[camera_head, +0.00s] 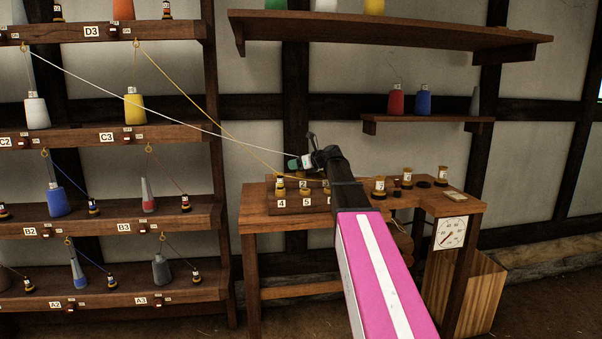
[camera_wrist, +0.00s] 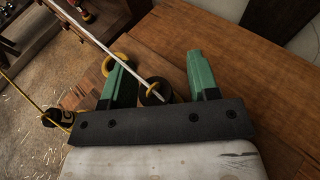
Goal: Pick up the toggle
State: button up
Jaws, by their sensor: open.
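My gripper (camera_wrist: 157,62) is open, with its two green fingers apart over a wooden surface in the wrist view. In the head view my gripper (camera_head: 299,162) is above the wooden bench at the centre. A small dark round piece with a yellowish rim (camera_wrist: 153,93) shows between the fingers, near the palm. A white cord runs down to it from the upper left. I cannot tell whether this piece is the toggle, or whether the fingers touch it. A yellow ring (camera_wrist: 126,61) lies beside the left finger, partly hidden by it.
A rack (camera_head: 110,215) with cones and bobbins stands at the left. White and yellow cords stretch from it to the bench (camera_head: 258,212). Several small spools (camera_head: 379,186) and a dial (camera_head: 451,232) are at the bench's right. Shelves (camera_head: 390,32) hang above.

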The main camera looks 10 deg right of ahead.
jog(key=shift+c, duration=0.3)
jog(key=c, duration=1)
jog(key=shift+o, duration=0.2)
jog(key=shift+r, duration=0.1)
